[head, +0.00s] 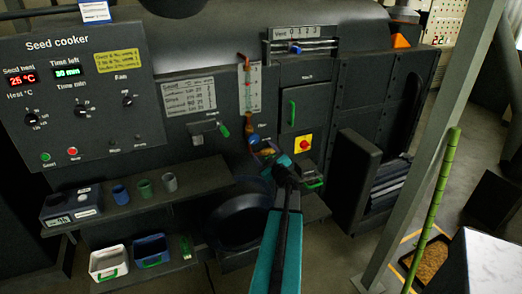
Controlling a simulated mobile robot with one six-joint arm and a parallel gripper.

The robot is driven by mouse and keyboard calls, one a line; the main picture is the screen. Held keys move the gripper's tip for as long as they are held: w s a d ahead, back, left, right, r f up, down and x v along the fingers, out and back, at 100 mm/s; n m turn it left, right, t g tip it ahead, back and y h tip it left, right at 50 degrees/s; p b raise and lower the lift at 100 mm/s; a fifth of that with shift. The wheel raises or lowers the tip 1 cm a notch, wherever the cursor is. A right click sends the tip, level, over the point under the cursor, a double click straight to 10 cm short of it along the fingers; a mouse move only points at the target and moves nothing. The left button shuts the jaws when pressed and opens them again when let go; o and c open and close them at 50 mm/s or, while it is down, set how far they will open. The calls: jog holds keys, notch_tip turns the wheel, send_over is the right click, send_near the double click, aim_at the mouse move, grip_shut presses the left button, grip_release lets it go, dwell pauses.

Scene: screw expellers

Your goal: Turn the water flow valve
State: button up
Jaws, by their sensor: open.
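A small blue knob (254,139), seemingly the water flow valve, is on the dark machine front, below a clear gauge tube with reddish-brown fittings (247,95). My teal and black arm reaches up from the bottom centre. My gripper (262,153) is open, just below and right of the blue knob. A brownish part shows between or behind its fingers. I cannot tell whether the fingers touch the knob, as they overlap closely in the picture.
A Seed cooker panel (75,85) with lit displays is at left. A red button on a yellow plate (303,143) and a green handle (292,112) are right of my gripper. A shelf (150,198) holds several cups. A grey post (430,150) stands at right.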

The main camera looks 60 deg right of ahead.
jog(key=shift+v, duration=1.2)
